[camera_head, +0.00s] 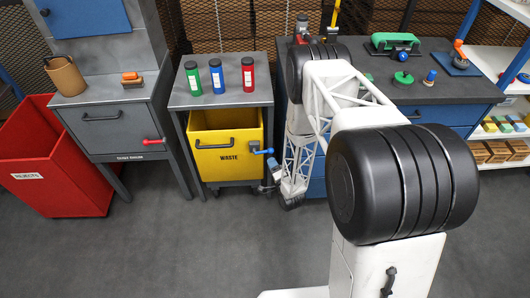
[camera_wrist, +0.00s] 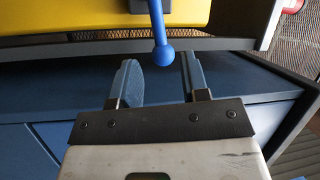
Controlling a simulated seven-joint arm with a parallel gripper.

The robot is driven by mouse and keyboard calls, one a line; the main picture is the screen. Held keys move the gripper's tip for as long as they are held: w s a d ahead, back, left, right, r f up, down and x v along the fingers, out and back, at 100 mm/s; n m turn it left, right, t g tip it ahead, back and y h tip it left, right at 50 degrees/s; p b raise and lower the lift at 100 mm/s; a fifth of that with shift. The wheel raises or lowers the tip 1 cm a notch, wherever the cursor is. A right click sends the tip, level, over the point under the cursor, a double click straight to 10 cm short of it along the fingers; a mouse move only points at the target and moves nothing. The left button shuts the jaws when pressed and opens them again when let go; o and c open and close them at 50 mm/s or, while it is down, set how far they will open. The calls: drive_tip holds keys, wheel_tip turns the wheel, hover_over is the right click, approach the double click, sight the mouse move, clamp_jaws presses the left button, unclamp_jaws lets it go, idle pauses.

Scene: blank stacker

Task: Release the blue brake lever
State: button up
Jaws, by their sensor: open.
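The blue brake lever (camera_head: 264,151) sticks out at the right of the yellow waste bin's front. In the head view my gripper (camera_head: 272,168) is small and partly hidden by my arm, just below the lever.
The yellow waste bin (camera_head: 224,161) sits in a grey cart with red, blue and green bottles on top. A grey cabinet with a red lever (camera_head: 154,141) and a red rejects bin (camera_head: 62,188) stand left. A blue workbench (camera_head: 440,113) is at right. The floor in front is clear.

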sight(265, 151)
drive_tip(key=shift+w, duration=0.1)
idle(0.3)
drive_tip(key=shift+x, duration=3.75)
clamp_jaws()
